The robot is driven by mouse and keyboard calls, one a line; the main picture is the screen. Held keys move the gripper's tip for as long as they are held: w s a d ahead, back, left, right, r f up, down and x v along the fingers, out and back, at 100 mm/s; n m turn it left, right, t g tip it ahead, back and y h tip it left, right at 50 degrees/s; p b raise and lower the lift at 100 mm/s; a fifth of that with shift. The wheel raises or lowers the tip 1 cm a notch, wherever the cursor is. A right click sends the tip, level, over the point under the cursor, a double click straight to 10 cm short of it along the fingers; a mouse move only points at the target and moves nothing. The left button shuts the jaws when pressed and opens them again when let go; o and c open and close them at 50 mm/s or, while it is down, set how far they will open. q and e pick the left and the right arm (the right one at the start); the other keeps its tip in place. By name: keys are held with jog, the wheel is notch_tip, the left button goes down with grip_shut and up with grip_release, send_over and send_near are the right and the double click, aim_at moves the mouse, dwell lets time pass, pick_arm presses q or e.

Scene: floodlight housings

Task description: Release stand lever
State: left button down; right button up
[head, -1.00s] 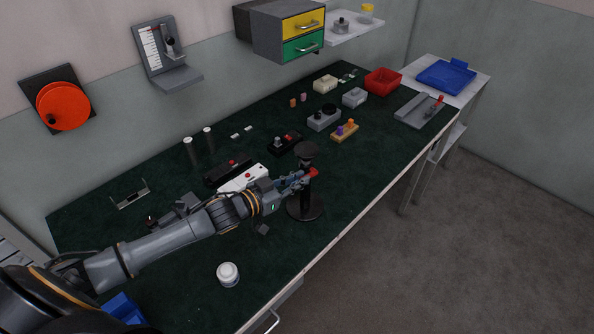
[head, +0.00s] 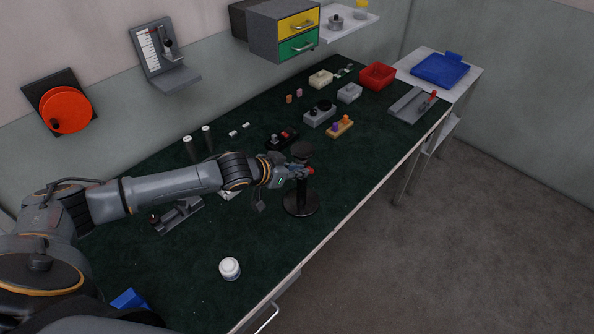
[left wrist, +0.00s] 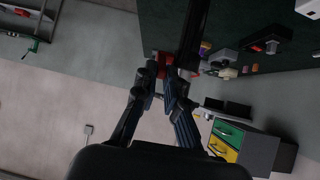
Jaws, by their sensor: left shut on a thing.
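A black stand (head: 301,204) with a round base, a post and a round top stands upright near the front edge of the green bench. Its red lever (head: 310,170) sticks out from the upper post. My left gripper (head: 301,172) is at the lever, shut on it, with the post just beside the fingers. In the left wrist view, the fingers (left wrist: 160,84) reach the red lever (left wrist: 160,60) next to the dark post (left wrist: 192,40). The fingers partly hide the lever, so its exact angle is hard to tell. My right gripper is not in view.
A white round jar (head: 230,268) stands on the front of the bench. A grey box with a black knob (head: 320,113) and an orange-topped block (head: 340,126) are farther back. The bench right of the stand is clear.

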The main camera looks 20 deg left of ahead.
pick_arm(q)
jog(key=c, duration=1.4)
grip_release()
jog(key=v, duration=1.2)
jog(key=shift+c, duration=0.2)
